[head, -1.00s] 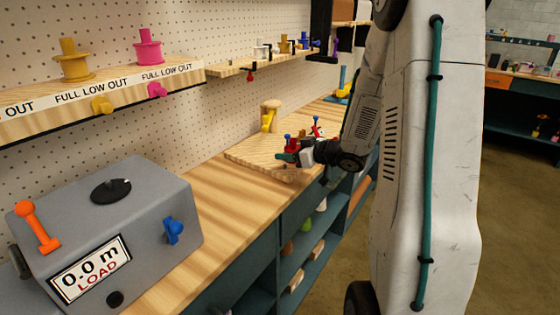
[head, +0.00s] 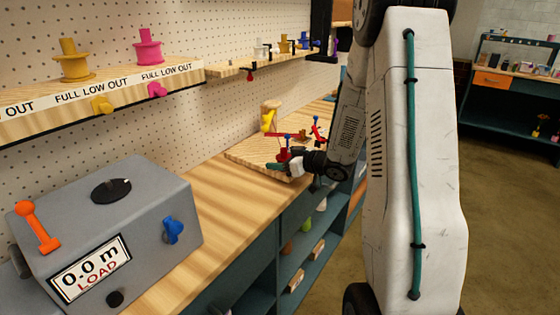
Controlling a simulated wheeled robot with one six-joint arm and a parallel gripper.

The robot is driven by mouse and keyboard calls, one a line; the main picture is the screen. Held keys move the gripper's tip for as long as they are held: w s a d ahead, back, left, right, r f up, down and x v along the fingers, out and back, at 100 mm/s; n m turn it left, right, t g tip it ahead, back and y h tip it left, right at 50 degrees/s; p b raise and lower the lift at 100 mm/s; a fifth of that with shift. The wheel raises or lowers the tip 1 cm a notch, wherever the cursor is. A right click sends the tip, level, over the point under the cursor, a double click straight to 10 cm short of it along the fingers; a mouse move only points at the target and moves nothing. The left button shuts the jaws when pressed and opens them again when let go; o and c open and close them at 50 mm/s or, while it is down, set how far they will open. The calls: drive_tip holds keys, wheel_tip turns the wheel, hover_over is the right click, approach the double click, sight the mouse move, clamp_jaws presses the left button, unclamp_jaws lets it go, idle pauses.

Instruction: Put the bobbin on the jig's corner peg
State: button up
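The jig is a wooden board (head: 245,153) on the bench in the head view. A red bobbin (head: 284,154) shows at the board's near right part, small in the picture. My gripper (head: 280,166) is at it, with teal finger parts low around it, and appears shut on it. The bobbin looks upright. Its lower end is hidden by the gripper, so I cannot tell whether it touches the board or a peg. A blue-topped peg (head: 303,134) and a red part (head: 317,129) stand behind it. The corner peg cannot be made out.
A wooden post with a yellow piece (head: 268,120) stands at the board's back. A grey box with a load display (head: 120,230) sits on the bench at front left. Shelves (head: 190,80) with yellow and pink spools run along the pegboard. Bare bench (head: 205,195) lies between.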

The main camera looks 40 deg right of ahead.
drive_tip(key=shift+o, duration=0.5)
drive_tip(key=shift+r, duration=0.1)
drive_tip(key=shift+s+d+r, duration=0.1)
drive_tip(key=shift+s+r, duration=0.05)
drive_tip(key=shift+r, duration=0.05)
drive_tip(key=v, duration=1.1)
drive_tip(key=s+a+r+m+g+h, duration=0.2)
drive_tip(key=a+r+m+g+h, duration=0.25)
drive_tip(key=r+h, duration=0.5)
drive_tip(key=s+a+r+g+y, duration=0.1)
drive_tip(key=s+a+g, duration=0.3)
drive_tip(key=s+a, duration=0.5)
drive_tip(key=s+a+r+g+y, duration=0.1)
drive_tip(key=s+a+g+y, duration=0.2)
drive_tip(key=s+a, duration=0.7)
drive_tip(key=s+g, duration=0.1)
drive_tip(key=s, duration=0.3)
